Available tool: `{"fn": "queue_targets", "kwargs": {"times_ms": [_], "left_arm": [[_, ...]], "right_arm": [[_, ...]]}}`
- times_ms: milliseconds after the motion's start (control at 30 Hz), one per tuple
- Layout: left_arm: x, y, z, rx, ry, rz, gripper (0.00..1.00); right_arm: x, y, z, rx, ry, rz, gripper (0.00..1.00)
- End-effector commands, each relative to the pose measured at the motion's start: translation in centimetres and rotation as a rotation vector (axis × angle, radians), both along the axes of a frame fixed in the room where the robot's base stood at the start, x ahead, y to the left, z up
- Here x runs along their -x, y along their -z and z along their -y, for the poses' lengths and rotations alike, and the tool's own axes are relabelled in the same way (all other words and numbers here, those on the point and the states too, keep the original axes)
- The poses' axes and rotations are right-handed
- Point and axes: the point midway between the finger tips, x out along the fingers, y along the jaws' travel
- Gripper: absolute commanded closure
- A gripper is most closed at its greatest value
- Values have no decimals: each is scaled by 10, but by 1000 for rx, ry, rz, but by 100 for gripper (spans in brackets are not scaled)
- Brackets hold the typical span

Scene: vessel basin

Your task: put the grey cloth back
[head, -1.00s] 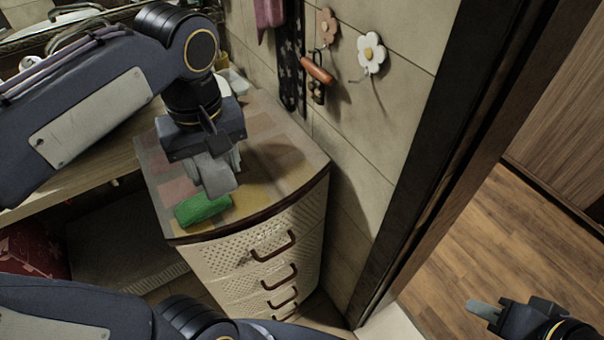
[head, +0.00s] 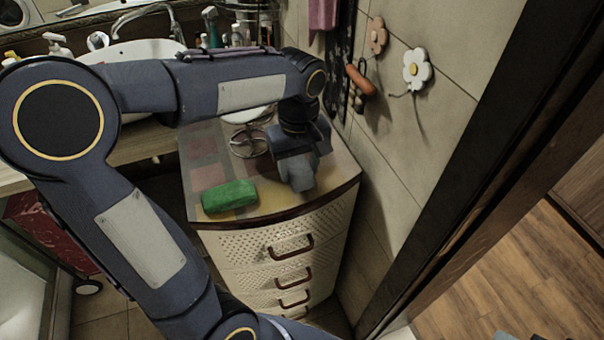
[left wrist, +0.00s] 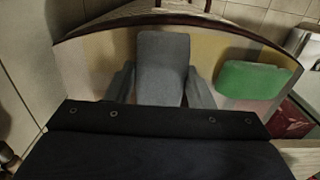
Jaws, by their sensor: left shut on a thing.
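The grey cloth (head: 301,177) is a folded block held in my left gripper (head: 298,168), over the right part of the cabinet top (head: 262,205). In the left wrist view the cloth (left wrist: 163,62) sits between the two fingers, which are closed on its sides. I cannot tell whether its underside touches the top. A green cloth or sponge (head: 229,196) lies to its left in the head view, apart from it. Only a sliver at the bottom right edge of the head view may be my right gripper; its fingers cannot be made out.
A metal wire stand (head: 248,141) is on the cabinet behind the green piece. The basin (head: 130,52) and counter are at the back left. A tiled wall with flower hooks (head: 417,70) rises close on the right, beside a dark door frame (head: 455,170).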

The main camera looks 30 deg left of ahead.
Motion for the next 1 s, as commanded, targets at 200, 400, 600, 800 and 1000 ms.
{"fn": "queue_targets", "kwargs": {"times_ms": [200,400,600,800,1000], "left_arm": [[-10,22,1,-1,1,-4,70],[-10,42,1,0,0,0,70],[-10,42,1,0,0,1,70],[-10,46,1,0,0,1,49],[-10,45,1,1,0,1,30]], "right_arm": [[0,0,0,0,0,0,68],[0,1,0,0,0,0,68],[0,1,0,0,0,0,68],[0,4,0,0,0,0,68],[0,3,0,0,0,0,68]]}}
